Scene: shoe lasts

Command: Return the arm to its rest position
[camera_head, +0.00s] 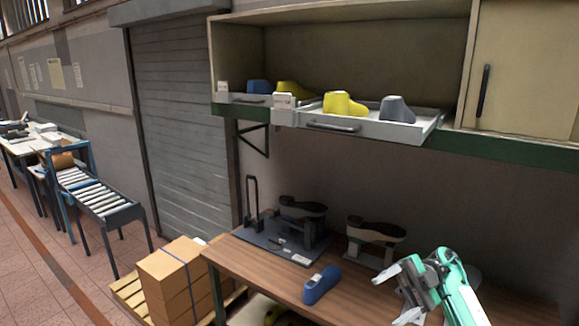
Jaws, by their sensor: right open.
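My right gripper (391,294) is open and empty over the right part of the wooden workbench. Its arm comes in from the bottom right. A blue shoe last (321,285) lies on the bench to the left of the gripper, apart from it. Up on the shelf, a yellow last (344,104) and a grey last (397,109) sit on the pulled-out right tray (370,131). Another blue last (259,87) and yellow last (293,90) stand further left on the shelf. My left gripper is not in view.
The workbench (262,270) carries a dark fixture (283,243) with a shoe-shaped piece, and a second stand (374,240) behind my gripper. The shelf and its tray overhang the bench. Cardboard boxes (172,280) stand on a pallet at the left. Bare bench shows around the blue last.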

